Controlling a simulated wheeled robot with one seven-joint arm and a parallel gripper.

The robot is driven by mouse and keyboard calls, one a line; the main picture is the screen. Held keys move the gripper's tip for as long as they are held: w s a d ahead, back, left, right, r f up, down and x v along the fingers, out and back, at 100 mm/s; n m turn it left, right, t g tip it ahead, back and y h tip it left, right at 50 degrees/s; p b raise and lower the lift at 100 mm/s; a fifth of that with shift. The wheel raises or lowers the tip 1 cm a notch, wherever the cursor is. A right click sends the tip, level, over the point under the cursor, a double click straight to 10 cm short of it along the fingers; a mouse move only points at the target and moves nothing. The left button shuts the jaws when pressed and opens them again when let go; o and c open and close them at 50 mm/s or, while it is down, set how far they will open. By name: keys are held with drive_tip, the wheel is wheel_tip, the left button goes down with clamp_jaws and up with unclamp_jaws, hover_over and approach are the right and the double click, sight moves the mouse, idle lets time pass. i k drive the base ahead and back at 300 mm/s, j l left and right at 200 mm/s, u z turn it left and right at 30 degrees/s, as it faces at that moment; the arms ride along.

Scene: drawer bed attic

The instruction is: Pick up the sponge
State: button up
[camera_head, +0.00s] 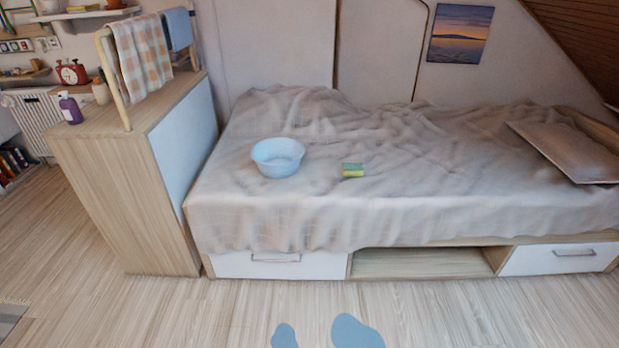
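A small sponge (353,170), green on top and yellow below, lies on the grey, wrinkled bed cover (430,195). It is near the front part of the bed, left of the bed's middle. A light blue bowl (278,157) stands on the cover to the left of the sponge, apart from it. The sponge is in plain view with nothing on it. My gripper does not show in this view.
A wooden cabinet (125,190) with a purple bottle (70,108) and a towel rack stands left of the bed. A pillow (568,150) lies at the right end. Below the bed are drawers (280,265) and an open compartment (422,263).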

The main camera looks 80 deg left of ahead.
sight(348, 169)
drive_tip(key=u, duration=2.85)
